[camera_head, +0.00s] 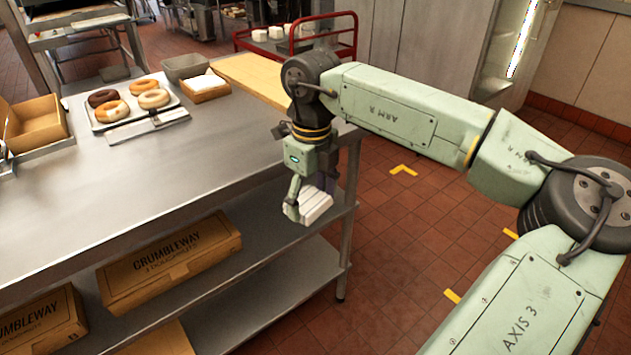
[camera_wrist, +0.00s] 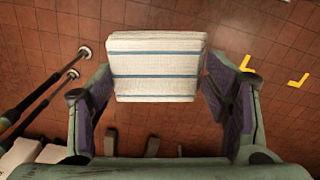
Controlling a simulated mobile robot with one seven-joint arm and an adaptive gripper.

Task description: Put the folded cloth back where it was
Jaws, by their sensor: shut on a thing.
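My gripper (camera_head: 310,195) is shut on the folded cloth (camera_head: 314,205). The cloth is white and hangs below my gripper beside the right end of the steel table, at a height below the tabletop. In the wrist view the cloth (camera_wrist: 156,72) shows as a white block with thin blue stripes, between the fingers of my gripper (camera_wrist: 157,95). Red floor tiles show beyond it. A small wooden tray (camera_head: 206,90) with white material in it stands at the back of the table; I cannot tell if that is cloth.
The steel table (camera_head: 110,195) has bare room in front. A Crumbleway box (camera_head: 168,262) sits on the shelf below. A red cart (camera_head: 322,50) stands behind.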

